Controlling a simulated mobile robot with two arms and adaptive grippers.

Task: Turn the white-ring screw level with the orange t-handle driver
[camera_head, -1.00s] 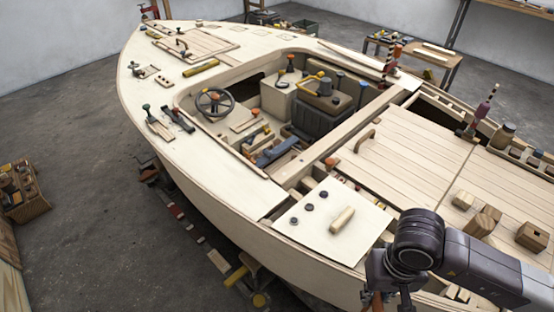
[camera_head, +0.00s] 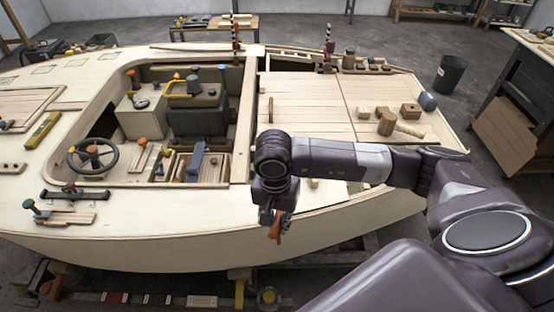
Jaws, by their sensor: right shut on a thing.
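My right gripper (camera_head: 270,212) hangs at the end of my right arm, in front of the hull's near side. It is shut on an orange piece (camera_head: 276,229) that sticks out below it, which looks like the orange t-handle driver. Its shape is mostly hidden by the gripper and its tip cannot be made out. I cannot make out the white-ring screw; my arm covers the part of the deck behind it. My left gripper is not in view.
The plywood boat hull (camera_head: 130,243) fills the middle. A steering wheel (camera_head: 93,155) and seat stand in the open cockpit. Wooden blocks (camera_head: 410,110) and a mallet (camera_head: 398,124) lie on the rear deck. A dark bin (camera_head: 450,74) and a workbench stand at the right.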

